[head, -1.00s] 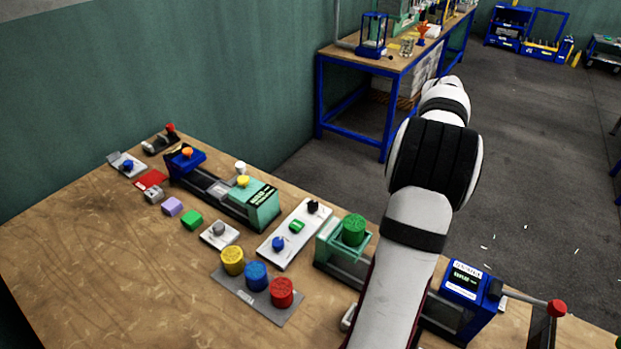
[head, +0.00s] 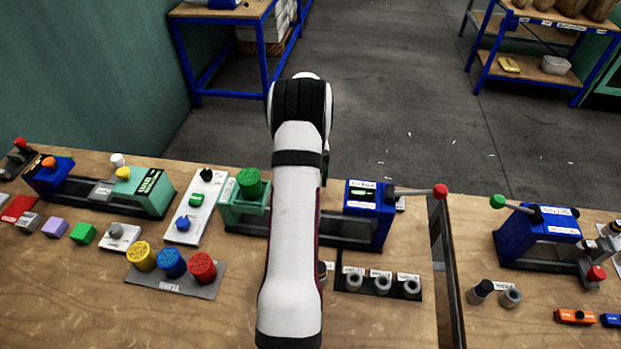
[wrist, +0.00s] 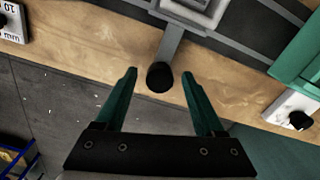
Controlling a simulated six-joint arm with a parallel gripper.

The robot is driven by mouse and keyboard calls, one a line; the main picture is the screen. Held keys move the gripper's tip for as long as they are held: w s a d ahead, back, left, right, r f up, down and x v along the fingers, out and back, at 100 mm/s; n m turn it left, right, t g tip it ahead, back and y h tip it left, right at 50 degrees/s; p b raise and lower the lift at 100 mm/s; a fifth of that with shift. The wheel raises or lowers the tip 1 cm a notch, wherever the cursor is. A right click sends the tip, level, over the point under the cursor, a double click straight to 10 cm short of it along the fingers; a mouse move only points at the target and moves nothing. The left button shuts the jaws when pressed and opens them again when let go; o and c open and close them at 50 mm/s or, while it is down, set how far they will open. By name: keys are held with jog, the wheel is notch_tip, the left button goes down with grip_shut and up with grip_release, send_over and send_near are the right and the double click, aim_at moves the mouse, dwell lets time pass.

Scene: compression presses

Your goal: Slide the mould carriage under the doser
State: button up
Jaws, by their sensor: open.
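In the wrist view the mould carriage (wrist: 205,10) is a light grey block on a dark rail. Its grey handle bar (wrist: 172,42) sticks out past the table edge side and ends in a round black knob (wrist: 160,77). My gripper (wrist: 159,75) is open, with its two green fingers on either side of the knob and a gap at both sides; I cannot tell the height difference. The green doser (wrist: 300,55) stands at the right of the carriage. In the head view the doser (head: 245,198) has a green cylinder on top; my arm hides the carriage.
A blue press (head: 367,208) with a red-knobbed lever stands at the other end of the rail. Yellow, blue and red cylinders stand on a grey plate (head: 205,287). Grey cups (head: 381,284) sit in a black holder. A gap separates the second table (head: 530,285).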

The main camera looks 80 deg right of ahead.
grip_shut()
dwell(1.4)
